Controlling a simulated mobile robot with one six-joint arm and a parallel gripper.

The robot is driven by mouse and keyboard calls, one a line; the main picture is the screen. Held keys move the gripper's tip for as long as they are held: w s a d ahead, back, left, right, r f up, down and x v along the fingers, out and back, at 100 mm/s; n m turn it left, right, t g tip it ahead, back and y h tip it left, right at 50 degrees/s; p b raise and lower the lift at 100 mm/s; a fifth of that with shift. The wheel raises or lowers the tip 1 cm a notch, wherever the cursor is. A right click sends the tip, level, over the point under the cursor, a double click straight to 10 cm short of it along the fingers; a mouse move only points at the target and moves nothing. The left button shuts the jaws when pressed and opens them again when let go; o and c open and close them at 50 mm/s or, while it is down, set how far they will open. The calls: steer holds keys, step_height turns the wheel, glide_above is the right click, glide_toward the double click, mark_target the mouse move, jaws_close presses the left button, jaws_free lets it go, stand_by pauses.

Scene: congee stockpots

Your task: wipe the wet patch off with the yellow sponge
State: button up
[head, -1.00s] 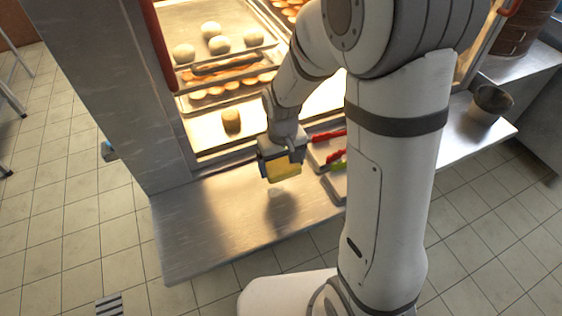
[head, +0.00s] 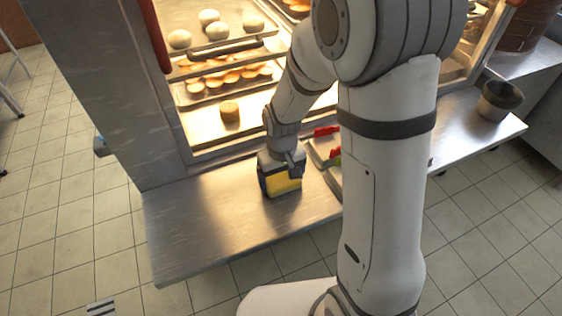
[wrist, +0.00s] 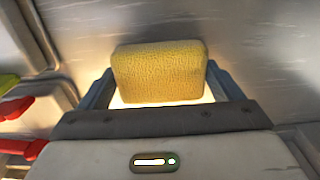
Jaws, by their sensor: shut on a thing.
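The yellow sponge (head: 282,184) is held between the fingers of my gripper (head: 280,180), over the steel counter (head: 205,220) in front of the lit cabinet. In the wrist view the sponge (wrist: 160,73) sits squarely between the two fingers of my gripper (wrist: 160,88). The sponge is low at the counter; I cannot tell for sure whether it touches the steel. I cannot make out the wet patch; the sponge and gripper may cover it.
A tray with red-handled tools (head: 327,131) lies just right of my gripper, partly behind my arm. The lit cabinet holds trays of buns and a round pastry (head: 229,111). The counter's left part is clear.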

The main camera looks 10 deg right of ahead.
mark_target(270, 183)
steer(key=shift+s+a, duration=0.1)
steer(key=shift+a, duration=0.35)
steer(key=shift+c, duration=0.5)
steer(key=shift+s+a, duration=0.25)
steer(key=shift+a, duration=0.5)
steer(key=shift+s+a, duration=0.25)
steer(key=shift+a, duration=0.5)
steer(key=shift+d, duration=0.4)
steer(key=d, duration=0.1)
steer(key=w+d, duration=0.1)
steer(key=d, duration=0.1)
steer(key=shift+w, duration=0.1)
steer(key=shift+d+r+p, duration=0.15)
steer(key=shift+r+p, duration=0.2)
steer(key=shift+p, duration=0.05)
step_height(270, 183, up, 2)
steer(key=shift+w+p, duration=0.1)
steer(key=shift+p, duration=0.25)
steer(key=shift+r+p, duration=0.3)
step_height(270, 183, up, 5)
steer(key=p, duration=0.4)
steer(key=shift+f, duration=0.1)
